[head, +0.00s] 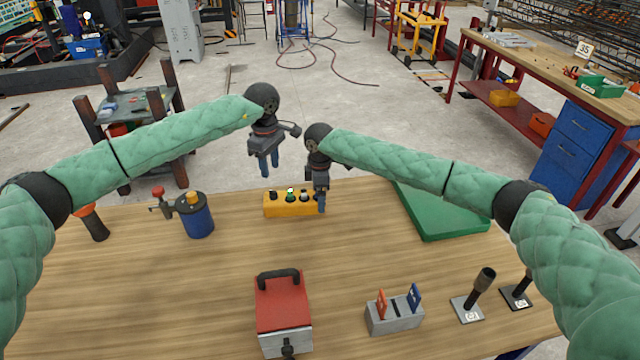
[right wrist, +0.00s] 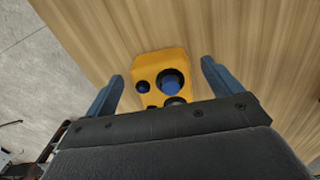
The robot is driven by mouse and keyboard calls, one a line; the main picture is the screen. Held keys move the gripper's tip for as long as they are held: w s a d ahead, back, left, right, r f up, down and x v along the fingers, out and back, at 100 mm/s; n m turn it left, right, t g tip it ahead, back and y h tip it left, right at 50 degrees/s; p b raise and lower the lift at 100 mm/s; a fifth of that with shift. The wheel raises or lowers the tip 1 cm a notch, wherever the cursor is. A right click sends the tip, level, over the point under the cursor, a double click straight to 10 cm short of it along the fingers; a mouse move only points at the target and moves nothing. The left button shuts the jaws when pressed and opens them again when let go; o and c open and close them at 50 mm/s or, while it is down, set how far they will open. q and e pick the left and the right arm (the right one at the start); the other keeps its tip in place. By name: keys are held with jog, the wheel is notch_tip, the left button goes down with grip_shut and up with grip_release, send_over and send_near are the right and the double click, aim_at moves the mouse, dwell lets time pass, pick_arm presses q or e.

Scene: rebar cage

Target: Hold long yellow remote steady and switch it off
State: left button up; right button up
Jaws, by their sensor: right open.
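The long yellow remote (head: 278,210) lies on the wooden table near its far edge, with a row of knobs and buttons on top, one of them green. My left gripper (head: 268,172) hangs above and behind its left part, apart from it; its two blue fingers look separated and empty. My right gripper (head: 321,202) is at the remote's right end and hides part of it. In the right wrist view, the remote (right wrist: 150,66) shows end-on between the open fingers (right wrist: 162,88), with clear gaps on both sides. A blue button and dark knobs show there.
A red box with a handle (head: 283,308) and a grey holder with orange and blue pieces (head: 394,318) stand nearer. A blue can-like device (head: 198,222) is left. A green tray (head: 440,222) lies right. Table around the remote's front is clear.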

aim_at(273, 191)
jog(key=shift+f, duration=0.9)
jog(key=c, duration=1.3)
pick_arm(q)
jog(key=shift+o, duration=1)
pick_arm(e)
jog(key=shift+c, duration=0.2)
pick_arm(q)
notch_tip(273, 191, down, 10)
jog(key=n, duration=0.7)
jog(key=shift+r+n, duration=0.2)
jog(key=shift+n, duration=0.2)
